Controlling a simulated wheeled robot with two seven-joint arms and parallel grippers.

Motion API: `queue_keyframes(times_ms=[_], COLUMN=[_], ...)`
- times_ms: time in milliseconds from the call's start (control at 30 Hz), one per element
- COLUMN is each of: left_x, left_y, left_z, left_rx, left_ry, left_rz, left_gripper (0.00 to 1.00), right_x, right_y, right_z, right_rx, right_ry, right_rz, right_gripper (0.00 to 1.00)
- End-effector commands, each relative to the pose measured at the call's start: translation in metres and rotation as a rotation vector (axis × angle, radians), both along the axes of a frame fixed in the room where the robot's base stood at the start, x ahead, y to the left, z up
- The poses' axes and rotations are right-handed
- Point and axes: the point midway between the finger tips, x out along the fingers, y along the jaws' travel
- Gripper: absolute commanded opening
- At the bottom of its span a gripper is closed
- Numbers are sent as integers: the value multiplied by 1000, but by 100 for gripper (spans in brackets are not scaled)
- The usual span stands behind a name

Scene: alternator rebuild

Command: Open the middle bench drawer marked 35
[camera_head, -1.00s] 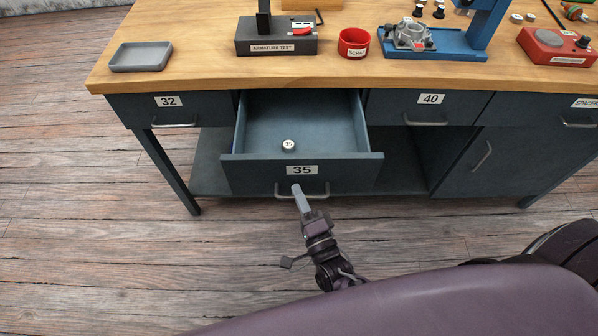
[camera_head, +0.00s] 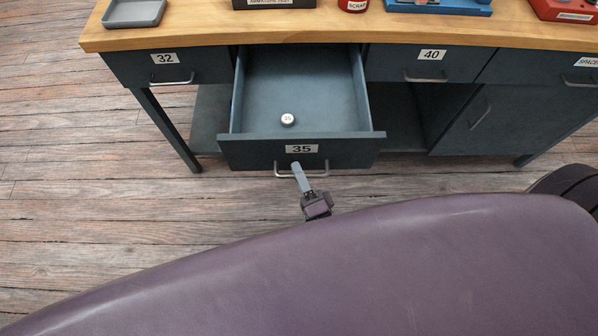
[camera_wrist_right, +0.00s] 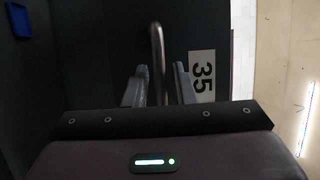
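The middle drawer marked 35 (camera_head: 345,154) is pulled well out of the bench, its inside showing from above. Its label also shows in the right wrist view (camera_wrist_right: 202,76). The drawer's bar handle (camera_head: 325,170) is on its front. My right gripper (camera_head: 297,168) is at this handle. In the right wrist view the handle bar (camera_wrist_right: 157,50) runs between the two fingers (camera_wrist_right: 160,85), with narrow dark gaps seen on both sides, so the fingers look open around it. My left gripper is not in view.
A small round item marked 35 (camera_head: 287,120) sits in the drawer. Closed drawers 32 (camera_head: 205,66) and 40 (camera_head: 400,62) flank it. The wooden bench top (camera_head: 210,32) carries a grey tray (camera_head: 134,14) and fixtures. The floor at left (camera_head: 70,200) is clear.

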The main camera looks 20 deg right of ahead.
Motion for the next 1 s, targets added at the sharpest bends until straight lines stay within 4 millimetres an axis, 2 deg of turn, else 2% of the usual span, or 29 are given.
queue_keyframes(times_ms=[367,800,1000], left_x=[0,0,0], left_y=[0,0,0], left_z=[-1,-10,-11], left_rx=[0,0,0], left_ry=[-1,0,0], left_rz=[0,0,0], left_gripper=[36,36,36], right_x=[-3,-66,-76], right_y=[0,-8,-9], right_z=[-1,-13,-14], right_rx=[1,0,0], right_ry=[1,2,0], right_rz=[0,0,0], right_gripper=[32,32,32])
